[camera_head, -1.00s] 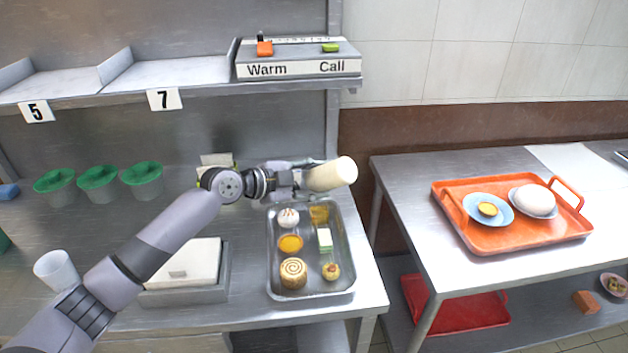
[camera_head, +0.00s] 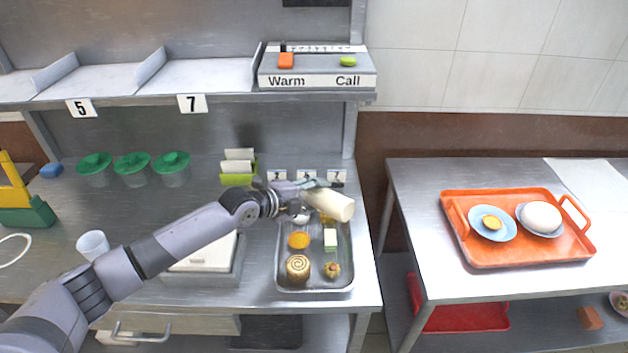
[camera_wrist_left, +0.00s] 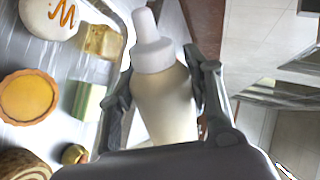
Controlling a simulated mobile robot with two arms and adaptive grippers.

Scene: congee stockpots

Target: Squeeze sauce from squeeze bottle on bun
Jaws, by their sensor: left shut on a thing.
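My left gripper (camera_head: 304,195) is shut on a cream squeeze bottle (camera_head: 334,204) with a white nozzle cap. It holds the bottle tilted over the far end of a metal tray (camera_head: 284,286). In the left wrist view, the bottle (camera_wrist_left: 165,103) sits between both fingers (camera_wrist_left: 163,88), cap toward the top of the picture. A white bun (camera_wrist_left: 50,14) with an orange zigzag line lies in the tray, left of the nozzle in that view. My right gripper is not in view.
The tray also holds an orange tart (camera_head: 299,240), a swirl pastry (camera_head: 298,267), a green-and-white block (camera_head: 330,239) and a small round pastry (camera_head: 332,270). A white scale (camera_head: 201,254) stands left of it. An orange tray (camera_head: 486,259) with two plates sits on the right table.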

